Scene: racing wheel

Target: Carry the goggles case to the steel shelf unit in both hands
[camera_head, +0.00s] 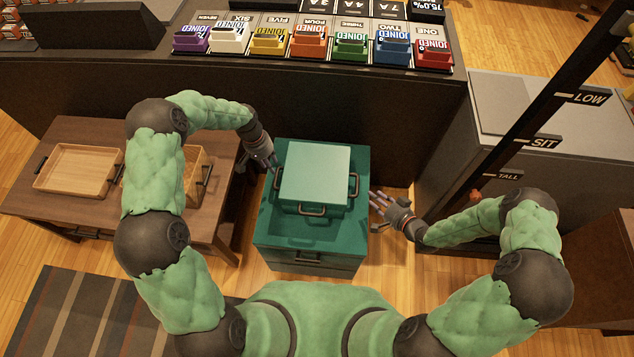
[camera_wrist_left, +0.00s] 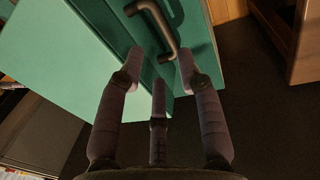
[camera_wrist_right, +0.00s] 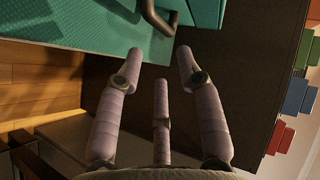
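The teal goggles case (camera_head: 314,173) sits on a teal-topped cabinet (camera_head: 285,238), with dark handles on its sides and front. My left gripper (camera_head: 272,165) is at the case's left side. In the left wrist view its fingers (camera_wrist_left: 160,75) are spread, with a dark handle (camera_wrist_left: 158,28) just beyond the tips. My right gripper (camera_head: 374,198) is right of the case, apart from it. In the right wrist view its fingers (camera_wrist_right: 160,70) are spread and empty, with a dark handle (camera_wrist_right: 158,15) beyond them. The steel shelf unit cannot be made out for certain.
A brown table (camera_head: 75,130) with a wooden tray (camera_head: 78,170) and a basket (camera_head: 195,175) stands left. A dark counter (camera_head: 330,110) with several coloured bins runs behind. A grey cabinet (camera_head: 545,115) and a post with height signs (camera_head: 545,142) are right. A striped rug (camera_head: 75,315) lies front left.

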